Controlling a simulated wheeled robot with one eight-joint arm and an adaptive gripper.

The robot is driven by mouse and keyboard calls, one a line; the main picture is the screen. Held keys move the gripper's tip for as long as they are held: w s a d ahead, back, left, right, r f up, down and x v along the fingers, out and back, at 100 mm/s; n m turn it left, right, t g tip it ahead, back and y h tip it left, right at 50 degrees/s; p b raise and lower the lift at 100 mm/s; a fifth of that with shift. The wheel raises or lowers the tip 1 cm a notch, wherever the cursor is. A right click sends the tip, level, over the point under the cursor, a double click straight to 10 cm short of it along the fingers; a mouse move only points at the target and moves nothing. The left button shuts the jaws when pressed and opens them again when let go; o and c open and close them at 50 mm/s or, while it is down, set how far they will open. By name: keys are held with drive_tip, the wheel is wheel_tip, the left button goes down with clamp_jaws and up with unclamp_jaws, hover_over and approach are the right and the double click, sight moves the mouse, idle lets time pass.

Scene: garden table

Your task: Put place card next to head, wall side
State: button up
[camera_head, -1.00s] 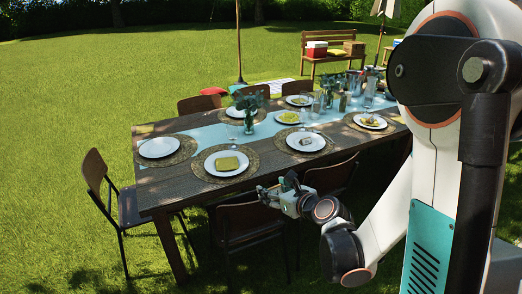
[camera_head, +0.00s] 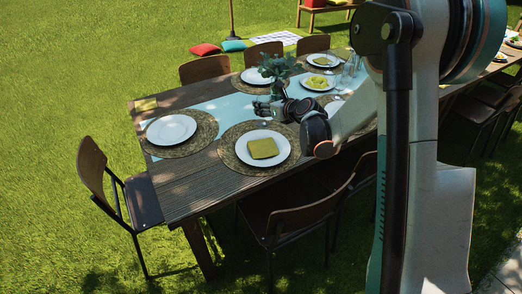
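My gripper (camera_head: 268,108) is over the table, near the front middle plate's far edge and just in front of the green plant. Its dark fingers are small and partly lost against the plant, so I cannot tell whether they hold anything. I cannot make out a place card for sure. A small flat yellow-green piece (camera_head: 145,104) lies at the table's far left corner. The head setting at the left end has an empty white plate (camera_head: 171,129) on a round woven mat (camera_head: 204,141). A chair (camera_head: 104,180) stands at that end. No wall is in view.
The wooden table (camera_head: 180,194) has a pale blue runner (camera_head: 208,107). A plate (camera_head: 242,151) with a folded yellow-green napkin (camera_head: 263,148) is at the front. The plant (camera_head: 277,66) stands behind my gripper. Chairs line both sides.

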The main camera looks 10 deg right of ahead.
sight(265, 149)
drive_tip(key=shift+w+f, duration=0.1)
drive_tip(key=shift+w, duration=1.05)
drive_tip(key=shift+w+f, duration=0.2)
drive_tip(key=shift+w, duration=0.15)
wheel_tip(265, 149, down, 19)
drive_tip(key=b, duration=0.7)
drive_tip(key=shift+f, duration=0.2)
drive_tip(key=shift+f, duration=0.15)
drive_tip(key=o, duration=1)
